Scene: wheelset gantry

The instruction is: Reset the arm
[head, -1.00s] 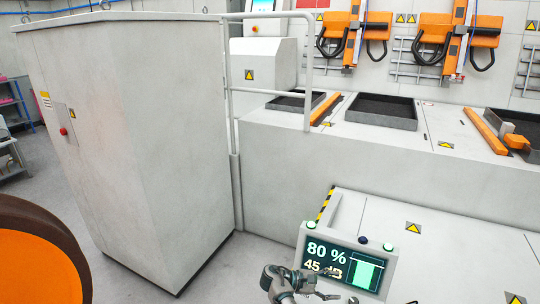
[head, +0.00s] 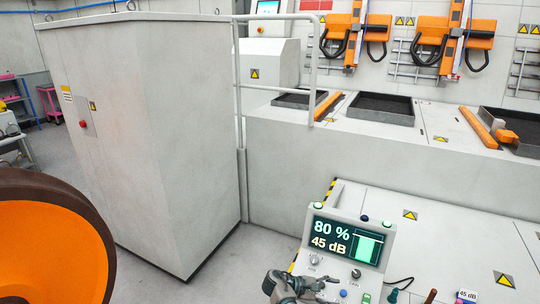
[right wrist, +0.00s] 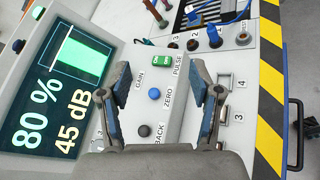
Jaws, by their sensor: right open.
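My right gripper (right wrist: 160,105) is open and empty in the right wrist view, its two fingers spread above a control panel (right wrist: 185,100). Between the fingers lie a blue ZERO button (right wrist: 154,94) and a dark BACK knob (right wrist: 144,130); a green switch (right wrist: 164,62) sits just beyond. The panel's screen (right wrist: 62,90) reads 80 % and 45 dB. In the head view part of my right gripper (head: 300,285) shows at the bottom, in front of the same screen (head: 345,240). I cannot see my left gripper.
A tall grey cabinet (head: 150,130) stands at left, with an orange and brown wheel (head: 50,240) before it. A white rail (head: 240,90) runs beside the cabinet. Black trays (head: 380,108) sit on the bench behind the panel. A yellow-black edge (right wrist: 268,90) borders the panel.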

